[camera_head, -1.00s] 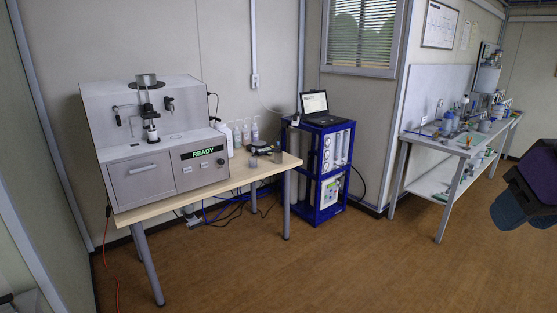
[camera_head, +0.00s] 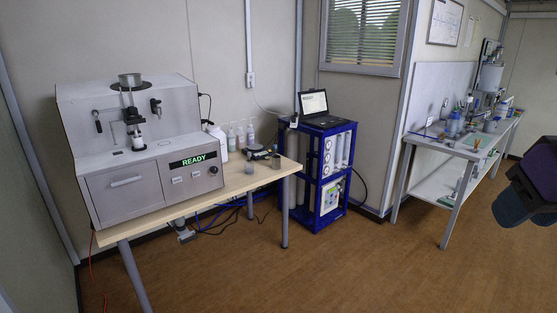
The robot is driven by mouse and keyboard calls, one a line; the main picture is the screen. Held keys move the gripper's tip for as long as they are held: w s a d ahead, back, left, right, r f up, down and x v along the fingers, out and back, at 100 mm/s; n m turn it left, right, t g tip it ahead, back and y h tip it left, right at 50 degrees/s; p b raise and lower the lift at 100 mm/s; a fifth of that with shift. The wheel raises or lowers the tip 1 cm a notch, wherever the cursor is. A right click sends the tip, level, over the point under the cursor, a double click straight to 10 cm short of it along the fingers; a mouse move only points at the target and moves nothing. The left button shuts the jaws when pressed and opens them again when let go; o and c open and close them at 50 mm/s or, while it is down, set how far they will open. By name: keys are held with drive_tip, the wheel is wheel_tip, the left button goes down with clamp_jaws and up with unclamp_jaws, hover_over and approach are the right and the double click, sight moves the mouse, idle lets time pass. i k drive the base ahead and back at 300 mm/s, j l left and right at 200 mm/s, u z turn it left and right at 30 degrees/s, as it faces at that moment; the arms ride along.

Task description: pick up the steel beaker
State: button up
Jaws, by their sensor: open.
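Two small grey cups stand on the right end of the wooden table, in front of the bottles. The right one, a plain grey metal-looking cylinder, appears to be the steel beaker (camera_head: 276,161). It stands upright near the table's right edge. The other, a smaller grey cup (camera_head: 249,168), stands a little to its left and nearer the front edge. Both are too small to make out in detail. My gripper's fingers are not in view. Only a dark part of my arm shows at the right edge, far from the table.
A grey analyser (camera_head: 150,150) with a READY display fills the table's (camera_head: 235,184) left part. Several bottles (camera_head: 240,135) and a dark device (camera_head: 257,153) stand behind the cups. A blue rack (camera_head: 308,170) with a laptop (camera_head: 315,106) stands right of the table. The brown floor (camera_head: 350,265) in front is clear.

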sight(276, 162)
drive_tip(key=i+j, duration=0.2)
drive_tip(key=i, duration=0.35)
drive_tip(key=i+j+z, duration=0.15)
drive_tip(key=i, duration=0.45)
drive_tip(key=i+j, duration=0.3)
drive_tip(key=i, duration=0.25)
drive_tip(key=i+j+z, duration=0.1)
drive_tip(key=i+j, duration=0.2)
drive_tip(key=i, duration=0.25)
drive_tip(key=i+j, duration=0.3)
drive_tip(key=i, duration=0.25)
drive_tip(key=i+j+z, duration=0.15)
drive_tip(key=i+j, duration=0.15)
drive_tip(key=i, duration=0.25)
